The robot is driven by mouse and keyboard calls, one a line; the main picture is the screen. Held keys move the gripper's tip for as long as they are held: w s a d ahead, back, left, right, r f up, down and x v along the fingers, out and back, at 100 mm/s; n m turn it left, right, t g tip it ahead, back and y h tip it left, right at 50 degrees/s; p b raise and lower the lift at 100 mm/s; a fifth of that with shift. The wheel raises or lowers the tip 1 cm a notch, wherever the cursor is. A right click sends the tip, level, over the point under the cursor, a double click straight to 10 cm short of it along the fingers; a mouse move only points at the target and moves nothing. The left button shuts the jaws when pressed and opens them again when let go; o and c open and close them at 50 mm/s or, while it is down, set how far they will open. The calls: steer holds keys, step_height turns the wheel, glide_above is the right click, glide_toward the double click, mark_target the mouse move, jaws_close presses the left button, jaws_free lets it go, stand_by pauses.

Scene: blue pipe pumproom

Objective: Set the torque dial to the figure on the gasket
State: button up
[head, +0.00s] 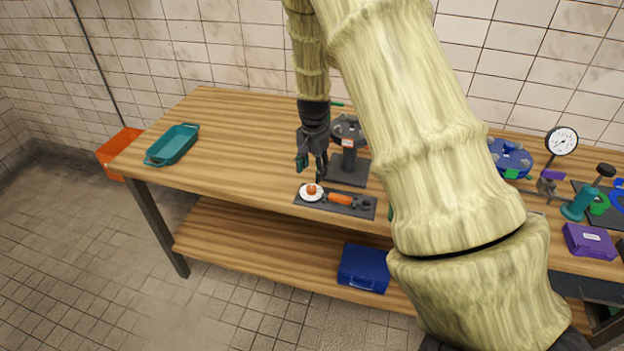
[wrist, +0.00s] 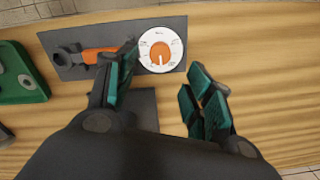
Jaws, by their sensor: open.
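The torque dial, a white disc with an orange centre knob (wrist: 160,50), sits on a dark plate (wrist: 78,72) near the front edge of the bench. It also shows in the head view (head: 311,192). The knob's white pointer mark points toward my gripper in the wrist view; the figures around the disc are too small to read. My gripper (wrist: 158,85) is open and empty, its teal fingers apart, above and just behind the dial. In the head view my gripper (head: 312,168) points down near the dial. I cannot make out a figure on any gasket.
An orange-handled tool (head: 340,199) lies on the plate beside the dial. A dark stand (head: 348,150) with a round grey top is just behind. A teal tray (head: 172,145) is at left; a gauge (head: 561,141) and purple box (head: 590,241) are at right. The bench between tray and gripper is clear.

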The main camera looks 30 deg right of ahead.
steer(key=shift+r, duration=2.3)
